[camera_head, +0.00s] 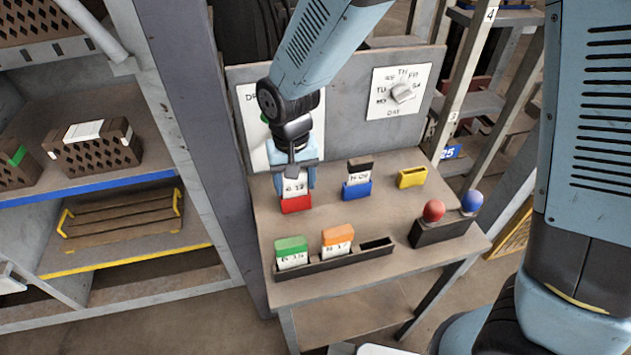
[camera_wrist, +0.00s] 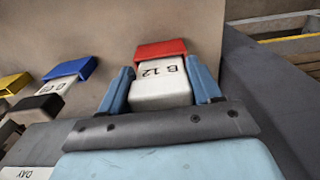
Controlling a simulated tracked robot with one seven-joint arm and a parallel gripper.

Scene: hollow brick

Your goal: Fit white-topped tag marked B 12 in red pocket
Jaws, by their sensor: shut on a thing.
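The white-topped tag (camera_wrist: 160,92) shows "B 12" in the wrist view, between the two blue fingers of my gripper (camera_wrist: 160,90). Its lower end is in the red pocket (camera_wrist: 160,49), and the tag looks lined up with it. In the head view the tag (camera_head: 294,187) stands in the red pocket (camera_head: 295,204) on the bench, with my gripper (camera_head: 295,172) shut on its upper part. The fingers and wrist hide most of the white top in the head view. How deep the tag sits cannot be told.
A black-topped tag (camera_head: 358,172) stands in the blue pocket (camera_head: 357,190); the yellow pocket (camera_head: 411,177) is empty. A dark rack (camera_head: 335,262) in front holds a green-topped tag (camera_head: 291,250) and an orange-topped tag (camera_head: 338,238). A box with red and blue knobs (camera_head: 440,228) stands right.

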